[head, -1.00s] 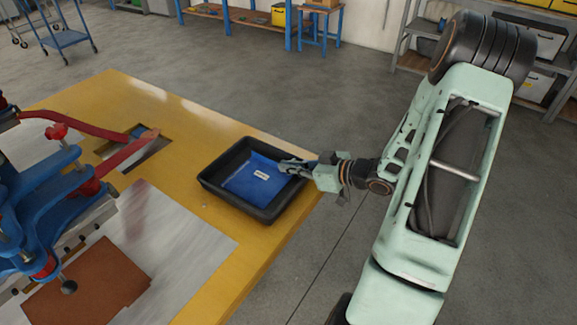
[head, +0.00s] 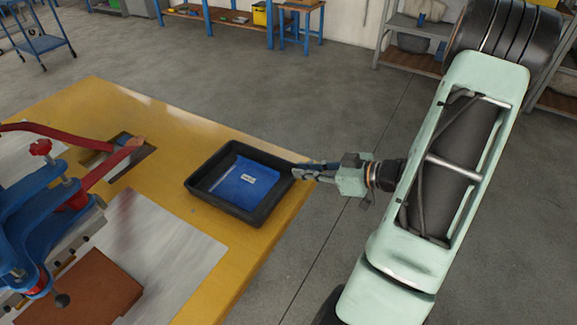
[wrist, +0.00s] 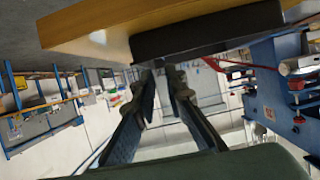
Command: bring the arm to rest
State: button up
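My gripper (head: 297,172) hangs at the right rim of the black tray (head: 262,217) in the head view, its fingertips just beside or over that rim. In the wrist view, my gripper's two fingers (wrist: 162,72) stand apart with an empty gap between them, so it is open. A blue packet with a white label (head: 245,183) lies flat in the tray, clear of the fingers. The tray also shows as a dark block at the top of the wrist view (wrist: 205,32).
The tray stands near the edge of a yellow table (head: 225,143). A blue press with red handles (head: 50,205) and a brown plate (head: 95,290) are at the left. Open grey floor (head: 330,110) lies beyond the table. Shelves (head: 410,60) stand at the back.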

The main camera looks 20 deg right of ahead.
jog(key=shift+v, duration=0.95)
jog(key=shift+w, duration=0.15)
